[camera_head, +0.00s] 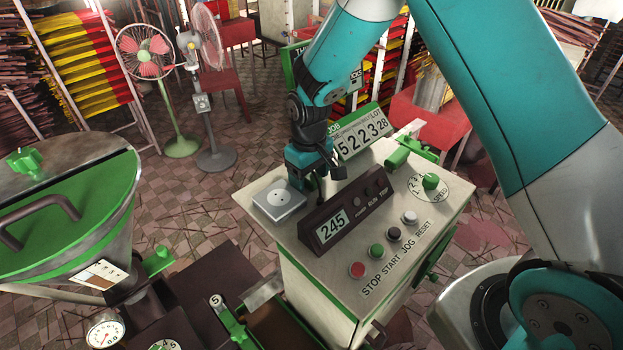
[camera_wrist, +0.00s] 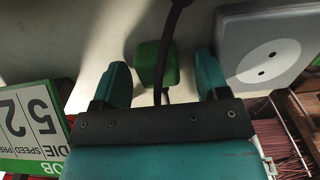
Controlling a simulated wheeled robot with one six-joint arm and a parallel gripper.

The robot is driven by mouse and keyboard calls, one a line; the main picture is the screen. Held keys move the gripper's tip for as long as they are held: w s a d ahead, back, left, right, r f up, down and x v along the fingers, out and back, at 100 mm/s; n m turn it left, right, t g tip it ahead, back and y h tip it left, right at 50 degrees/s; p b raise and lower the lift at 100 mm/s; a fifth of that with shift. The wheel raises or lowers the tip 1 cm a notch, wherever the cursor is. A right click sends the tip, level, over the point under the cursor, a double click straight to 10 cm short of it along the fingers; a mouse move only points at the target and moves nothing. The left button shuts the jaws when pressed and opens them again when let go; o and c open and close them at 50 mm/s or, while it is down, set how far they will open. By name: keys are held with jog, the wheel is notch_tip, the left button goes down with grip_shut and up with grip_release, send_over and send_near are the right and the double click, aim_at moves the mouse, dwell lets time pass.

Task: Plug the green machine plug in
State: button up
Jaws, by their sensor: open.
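The green plug (camera_wrist: 147,64) with its black cable (camera_wrist: 176,25) shows in the wrist view, on or just above the pale console top. My gripper (camera_wrist: 163,68) is open, with one teal finger on each side of the plug and a gap visible at both sides. The grey socket (camera_wrist: 285,38) with two dark holes is to the right of the plug in the wrist view. In the head view the socket (camera_head: 279,199) sits on the console's left corner, and my gripper (camera_head: 310,184) is low beside it. There the plug is hidden by my gripper.
A dark display box (camera_head: 345,215) reading 245 stands close in front of my gripper. A number board (camera_head: 362,130) is behind it. Buttons and a green speed knob (camera_head: 431,181) are at the console's right. A green-lidded hopper (camera_head: 70,215) stands left.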

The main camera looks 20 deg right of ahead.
jog(key=c, duration=1)
jog(key=shift+o, duration=0.2)
jog(key=shift+r, duration=0.15)
notch_tip(320, 180, up, 20)
jog(key=b, duration=0.5)
